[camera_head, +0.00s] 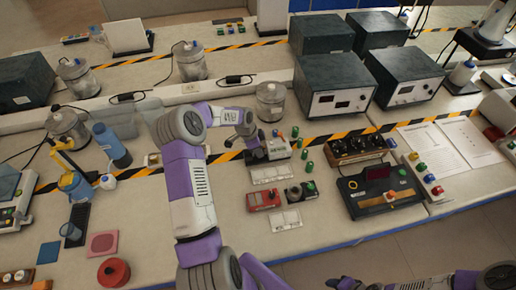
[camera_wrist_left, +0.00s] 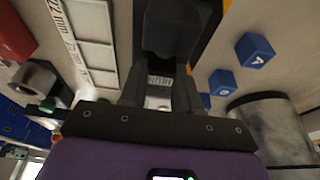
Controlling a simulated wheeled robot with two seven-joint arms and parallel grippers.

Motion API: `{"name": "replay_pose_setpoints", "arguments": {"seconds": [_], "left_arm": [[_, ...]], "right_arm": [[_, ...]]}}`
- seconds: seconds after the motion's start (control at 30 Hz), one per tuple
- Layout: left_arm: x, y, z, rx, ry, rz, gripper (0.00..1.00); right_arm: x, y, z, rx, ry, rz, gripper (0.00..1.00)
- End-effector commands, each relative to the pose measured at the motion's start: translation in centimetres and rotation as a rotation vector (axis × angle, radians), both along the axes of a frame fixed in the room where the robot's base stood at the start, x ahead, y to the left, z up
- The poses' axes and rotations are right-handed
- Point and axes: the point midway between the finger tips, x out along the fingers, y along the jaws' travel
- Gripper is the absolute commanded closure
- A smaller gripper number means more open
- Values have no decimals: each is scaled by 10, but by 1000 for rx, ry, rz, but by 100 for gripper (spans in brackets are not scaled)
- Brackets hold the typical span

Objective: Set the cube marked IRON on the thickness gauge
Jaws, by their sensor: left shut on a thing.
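My left gripper (camera_head: 255,152) reaches over the middle of the bench. In the left wrist view its fingers (camera_wrist_left: 158,92) are shut on a small pale cube marked IRON (camera_wrist_left: 159,79). A dark block fills the view just beyond the cube. I cannot tell for sure which device is the thickness gauge. A small black device with a round grey part (camera_head: 300,191) stands beside a red box (camera_head: 263,199). A pale card with mm markings (camera_wrist_left: 85,38) lies left of the fingers. My right arm shows in part at the lower right; its gripper is unclear.
Blue cubes (camera_wrist_left: 255,50) and a glass jar (camera_wrist_left: 272,125) are close on the right in the wrist view. Several green pieces (camera_head: 310,166) stand right of the left gripper. A black console (camera_head: 380,190) lies further right. Bare bench shows at the front middle.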

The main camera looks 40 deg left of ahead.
Motion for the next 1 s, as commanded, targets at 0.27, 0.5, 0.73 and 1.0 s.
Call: {"name": "replay_pose_setpoints", "arguments": {"seconds": [0.27,0.5,0.73,1.0], "left_arm": [[0,0,1,1,-1,0,95],[0,0,0,1,-1,0,95],[0,0,-3,1,-1,0,95],[0,0,-7,1,-1,0,95]], "right_arm": [[0,0,0,0,0,0,53],[0,0,0,0,0,0,53],[0,0,-3,0,0,0,53],[0,0,-6,0,0,0,53]]}}
